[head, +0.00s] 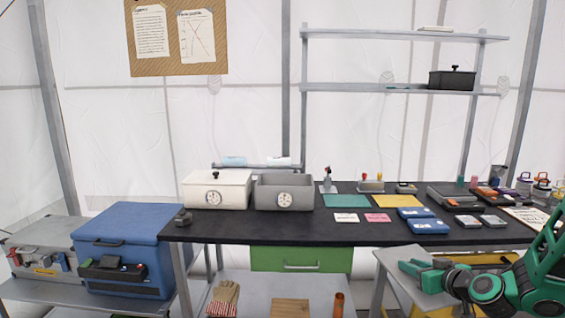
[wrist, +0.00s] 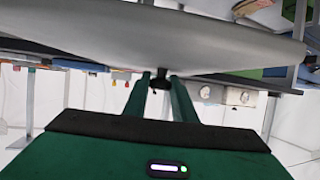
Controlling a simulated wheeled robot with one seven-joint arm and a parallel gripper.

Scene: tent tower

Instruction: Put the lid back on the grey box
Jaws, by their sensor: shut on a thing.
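The grey box (head: 285,192) stands open on the black bench, with a round dial-like mark on its front. My gripper (head: 415,272) is low at the right, in front of the bench and well away from the box. In the wrist view my gripper (wrist: 160,83) is shut on a small black knob. A broad grey plate, the lid (wrist: 150,35), lies against the knob and fills much of that view. In the head view a grey slab shows beside the fingers; it appears to be the lid, partly hidden by my gripper.
A white box (head: 217,190) with its lid on stands just left of the grey box. Cards, blue cases (head: 428,226) and tools crowd the bench's right. A black lidded box (head: 452,79) is on the shelf. The bench front (head: 270,231) before the boxes is clear.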

